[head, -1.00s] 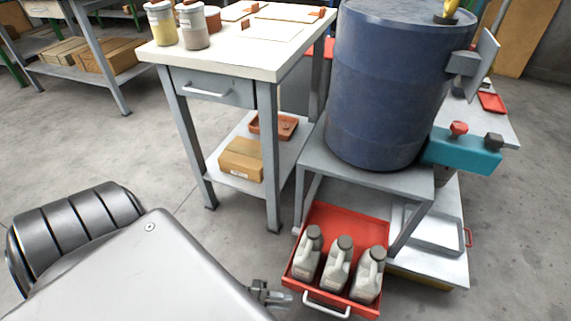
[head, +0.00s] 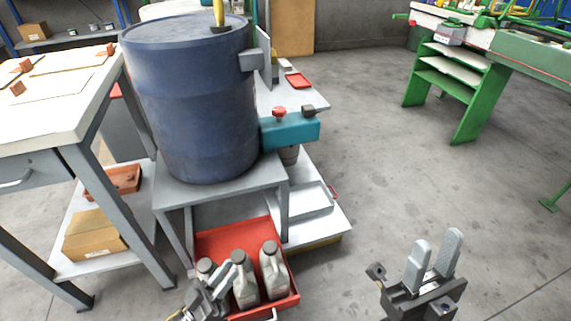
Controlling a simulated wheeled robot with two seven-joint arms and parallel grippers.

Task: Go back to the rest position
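My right gripper (head: 437,245) is at the lower right of the head view, above bare floor. Its two pale fingers point up with a gap between them, and nothing is held there. My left gripper (head: 222,280) is at the bottom, in front of the red drawer (head: 230,241) and partly covering the bottles in it. I cannot make out its finger gap. A yellow-handled tool with a dark base (head: 219,16) is on top of the blue drum (head: 190,105), apart from both grippers.
Several grey bottles (head: 272,268) stand in the pulled-out red drawer. A white-topped workbench (head: 55,105) is at left, with a cardboard box (head: 95,234) on its shelf. A teal box with knobs (head: 290,132) juts from the drum's stand. Green benches (head: 463,90) stand far right; floor between is clear.

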